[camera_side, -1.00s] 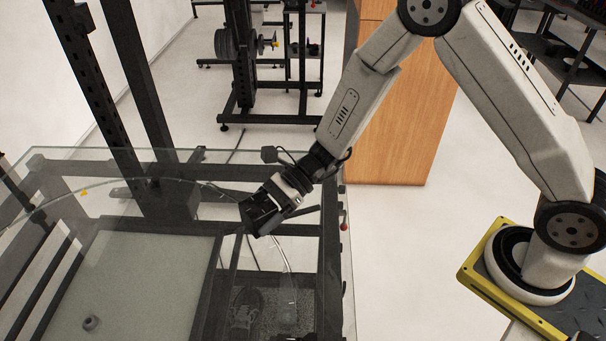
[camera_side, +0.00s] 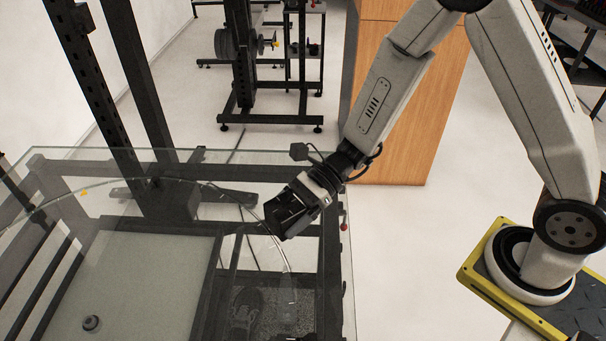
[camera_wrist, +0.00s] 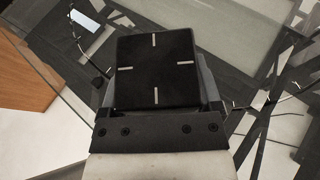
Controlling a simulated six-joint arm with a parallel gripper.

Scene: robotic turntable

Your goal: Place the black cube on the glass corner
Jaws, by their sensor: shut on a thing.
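The black cube (camera_wrist: 156,72) fills the middle of the wrist view, its dark face carrying several short white marks. My gripper (camera_side: 287,214) is shut on it and holds it over the right part of the glass top in the side view. In the side view the cube is dark against the dark fingers and hard to tell from them. The glass top (camera_side: 110,200) is clear, with a greenish edge; its far right corner lies behind and to the right of my gripper. The height of the cube above the glass cannot be told exactly.
A dark upright post (camera_side: 150,100) rises at the back of the glass table. A small dark round knob (camera_side: 91,322) shows at the lower left. A wooden cabinet (camera_side: 405,120) stands behind my arm. The glass around my gripper looks clear.

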